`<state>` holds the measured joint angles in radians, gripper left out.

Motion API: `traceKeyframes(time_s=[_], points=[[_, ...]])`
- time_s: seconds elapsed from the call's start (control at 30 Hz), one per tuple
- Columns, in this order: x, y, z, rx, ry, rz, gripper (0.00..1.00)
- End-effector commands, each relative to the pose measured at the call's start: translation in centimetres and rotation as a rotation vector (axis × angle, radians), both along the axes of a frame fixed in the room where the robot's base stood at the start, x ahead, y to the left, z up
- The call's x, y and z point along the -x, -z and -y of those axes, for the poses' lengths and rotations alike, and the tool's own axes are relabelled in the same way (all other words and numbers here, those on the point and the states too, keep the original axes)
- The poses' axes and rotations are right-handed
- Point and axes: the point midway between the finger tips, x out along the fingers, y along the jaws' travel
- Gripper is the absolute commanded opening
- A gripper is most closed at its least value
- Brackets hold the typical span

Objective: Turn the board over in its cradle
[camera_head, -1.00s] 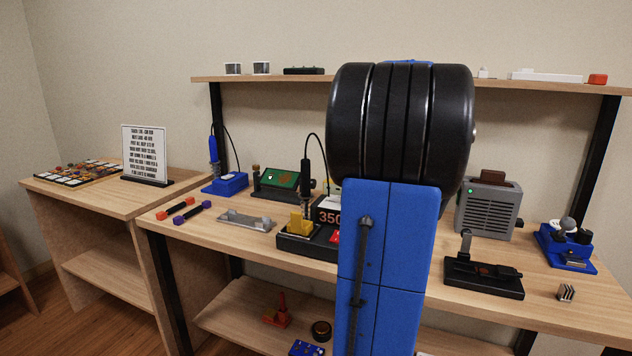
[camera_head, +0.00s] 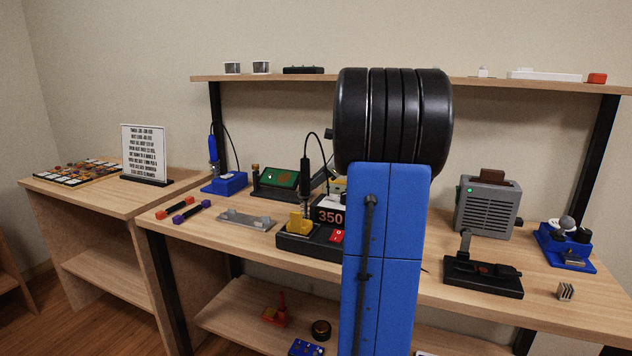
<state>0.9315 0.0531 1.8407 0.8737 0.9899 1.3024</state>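A green board (camera_head: 280,177) sits tilted in a dark cradle (camera_head: 268,193) toward the back left of the workbench. Its upper edge leans back and its green face shows toward me. A knob-like post stands at the cradle's left end. My blue and black arm stands upright in front of the middle of the bench, to the right of the cradle. My gripper is not to be seen; the arm may hide it.
A soldering station (camera_head: 310,240) with an upright iron stands right of the cradle, close to my arm. A blue tool stand (camera_head: 224,183) is left of it. A grey fume box (camera_head: 487,206) is at the right. An overhead shelf (camera_head: 290,79) runs behind.

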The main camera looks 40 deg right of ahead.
Motion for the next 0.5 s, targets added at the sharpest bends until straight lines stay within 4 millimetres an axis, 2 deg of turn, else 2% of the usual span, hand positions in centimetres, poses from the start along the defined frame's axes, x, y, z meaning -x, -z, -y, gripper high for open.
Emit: traceKeyframes(time_s=[0.23,0.4,0.5], points=[[-0.03,0.02,0.00,0.000,0.000,0.000,0.46],[-0.02,0.01,0.02,0.000,0.000,0.000,0.05],[-0.02,0.01,0.02,0.001,0.001,0.000,0.05]])
